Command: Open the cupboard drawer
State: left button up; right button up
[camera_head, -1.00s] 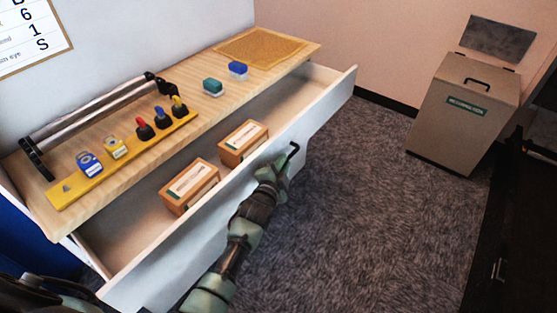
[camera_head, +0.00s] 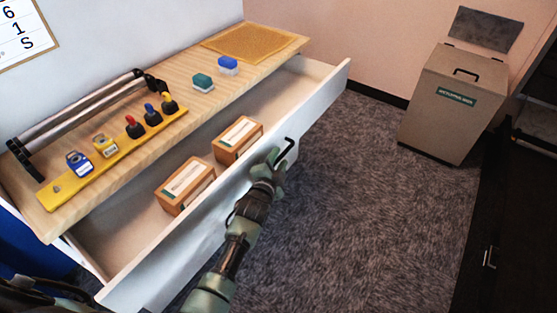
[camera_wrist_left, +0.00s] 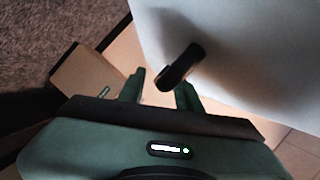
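The white cupboard drawer (camera_head: 318,100) is pulled far out from under the wooden top. Its dark handle (camera_head: 288,150) sticks out from the front panel. My left gripper (camera_head: 275,158) is at the handle. In the left wrist view, the two green fingers (camera_wrist_left: 160,88) stand apart with the dark handle (camera_wrist_left: 180,67) between them, closer to the right finger. A gap shows beside the left finger. I cannot tell whether the right finger touches the handle. My right gripper is not in view.
Two brown boxes (camera_head: 185,185) (camera_head: 238,139) lie in the drawer. The wooden top (camera_head: 150,165) carries a roller, a yellow rack with stamps, blue and green blocks and a tan mat. A grey bin (camera_head: 455,105) stands at the back right. The carpet in front is clear.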

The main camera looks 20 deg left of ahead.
pick_arm(q)
jog(key=v, duration=0.8)
jog(key=shift+f, duration=0.2)
